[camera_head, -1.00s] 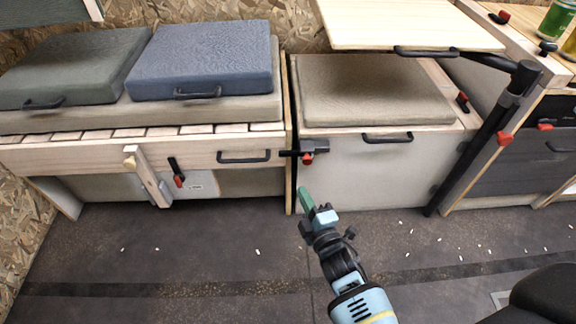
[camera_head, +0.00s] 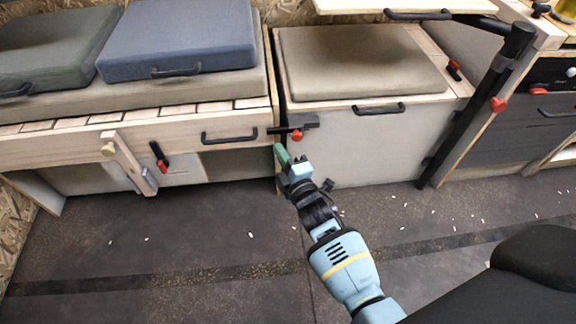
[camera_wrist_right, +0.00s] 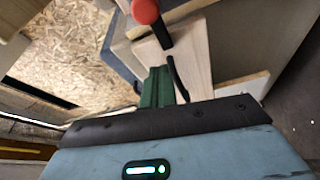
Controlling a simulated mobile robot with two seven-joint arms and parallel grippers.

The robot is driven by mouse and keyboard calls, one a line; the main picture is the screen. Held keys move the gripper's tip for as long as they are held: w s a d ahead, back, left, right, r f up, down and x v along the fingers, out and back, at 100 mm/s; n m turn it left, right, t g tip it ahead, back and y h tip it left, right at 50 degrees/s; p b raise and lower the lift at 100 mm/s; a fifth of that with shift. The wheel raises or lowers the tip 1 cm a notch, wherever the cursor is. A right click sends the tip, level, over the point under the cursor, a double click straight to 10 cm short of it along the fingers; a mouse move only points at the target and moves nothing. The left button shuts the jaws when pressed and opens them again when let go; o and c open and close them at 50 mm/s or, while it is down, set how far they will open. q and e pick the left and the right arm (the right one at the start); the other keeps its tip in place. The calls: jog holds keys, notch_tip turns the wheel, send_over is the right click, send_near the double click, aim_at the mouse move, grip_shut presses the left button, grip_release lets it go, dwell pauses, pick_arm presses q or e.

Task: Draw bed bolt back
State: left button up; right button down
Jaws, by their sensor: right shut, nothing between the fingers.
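The bed bolt (camera_head: 283,131) is a thin black bar running across the gap between the bed box on the left and the box on the right. Its red knob (camera_head: 297,136) hangs below a black housing (camera_head: 305,121) on the right box. My right gripper (camera_head: 281,154) has green fingers, shut and empty, just below and left of the knob, seemingly apart from it. In the right wrist view a red knob (camera_wrist_right: 145,10) on a black stem stands beyond the green fingers (camera_wrist_right: 158,88). My left gripper is not in view.
The bed front carries a black handle (camera_head: 229,136), a red-tipped latch (camera_head: 160,157) and a wooden leg (camera_head: 130,162). The right box has a black handle (camera_head: 379,109). A black post (camera_head: 475,110) supports a tabletop (camera_head: 400,5). The dark floor (camera_head: 190,240) in front is largely open, with small pale bits.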

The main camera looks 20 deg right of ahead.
aim_at(301, 128)
jog(key=w+d, duration=0.1)
jog(key=d, duration=0.1)
jog(key=w+d+b, duration=0.1)
jog(key=shift+w+d+f, duration=0.25)
jog(key=shift+w+d, duration=0.05)
jog(key=shift+w, duration=0.05)
jog(key=shift+d, duration=0.2)
jog(key=d, duration=0.2)
jog(key=s+d, duration=0.1)
jog(key=d, duration=0.1)
jog(key=shift+s+d+p, duration=0.2)
jog(key=shift+d+p, duration=0.05)
jog(key=shift+p, duration=0.15)
